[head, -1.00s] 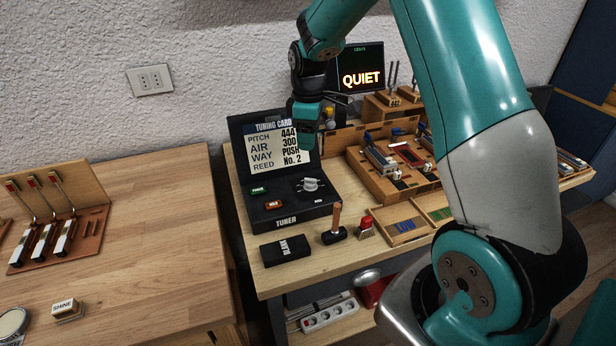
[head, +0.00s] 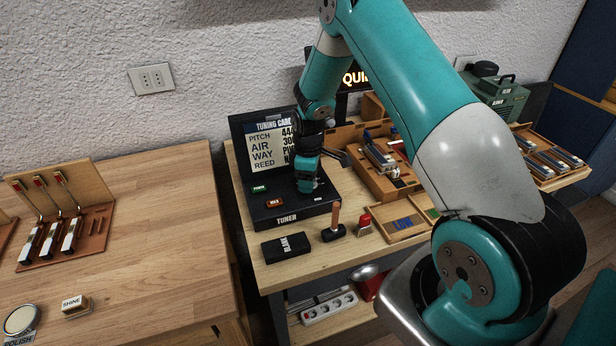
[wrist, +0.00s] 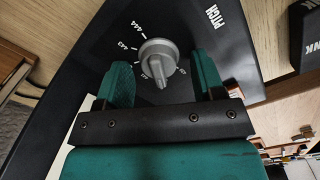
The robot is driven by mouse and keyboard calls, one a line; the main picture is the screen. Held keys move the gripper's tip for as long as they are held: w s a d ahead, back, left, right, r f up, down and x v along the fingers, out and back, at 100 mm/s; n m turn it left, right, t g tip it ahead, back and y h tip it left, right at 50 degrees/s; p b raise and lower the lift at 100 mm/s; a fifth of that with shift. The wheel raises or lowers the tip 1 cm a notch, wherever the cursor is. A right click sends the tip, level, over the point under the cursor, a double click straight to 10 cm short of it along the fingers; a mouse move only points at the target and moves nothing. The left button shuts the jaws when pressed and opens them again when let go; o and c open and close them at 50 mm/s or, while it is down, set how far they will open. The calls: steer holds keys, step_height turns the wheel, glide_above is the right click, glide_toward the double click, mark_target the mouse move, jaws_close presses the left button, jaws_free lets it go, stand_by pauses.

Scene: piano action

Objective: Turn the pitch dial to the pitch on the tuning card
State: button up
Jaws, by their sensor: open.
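The tuner (head: 265,215) is a black box on the right-hand bench. The tuning card (head: 270,145) stands in its lid. The card's PITCH row shows 44 and then a part hidden by my arm. The pitch dial (wrist: 158,58) is a grey knob with a raised bar, marked PITCH beside it. Its scale runs around it, with 444 (wrist: 139,27) at the top. The bar lies nearly upright in the wrist view, its lower end away from 444. My gripper (wrist: 162,78) is open, one green finger on each side of the knob's lower part; contact is unclear. In the head view my gripper (head: 306,187) hides the dial.
Green (head: 258,189) and red (head: 274,203) buttons sit left of the dial on the tuner. A wooden rack lies to the right. The left bench's middle is clear.

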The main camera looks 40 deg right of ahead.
steer(key=shift+c, duration=0.3)
steer(key=c, duration=0.8)
